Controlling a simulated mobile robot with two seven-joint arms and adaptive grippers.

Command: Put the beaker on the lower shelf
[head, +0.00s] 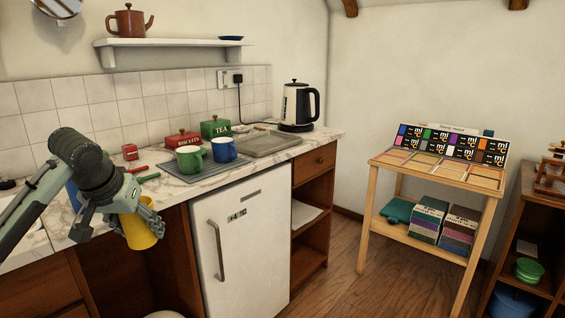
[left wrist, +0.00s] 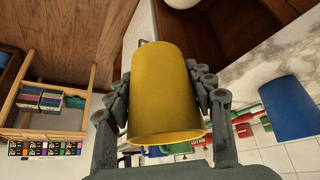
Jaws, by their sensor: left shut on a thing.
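The yellow beaker (head: 145,229) is held in my left gripper (head: 120,218), in front of the counter's front edge, to the left of the white fridge. In the left wrist view the beaker (left wrist: 165,92) sits between the two fingers, which press on its sides. A small wooden stand (head: 375,200) on the right has a lower shelf (head: 394,230) bearing a teal item and boxes; the stand also shows in the left wrist view (left wrist: 25,90). An open cabinet beside the fridge also has shelves (head: 309,254). My right gripper is not in view.
The marble counter (head: 190,186) carries a tray with a green mug (head: 189,160) and a blue mug (head: 224,150), tins and a kettle (head: 298,106). A blue cup (left wrist: 287,108) stands near my left gripper. Wooden floor (head: 340,275) lies open between fridge and stand.

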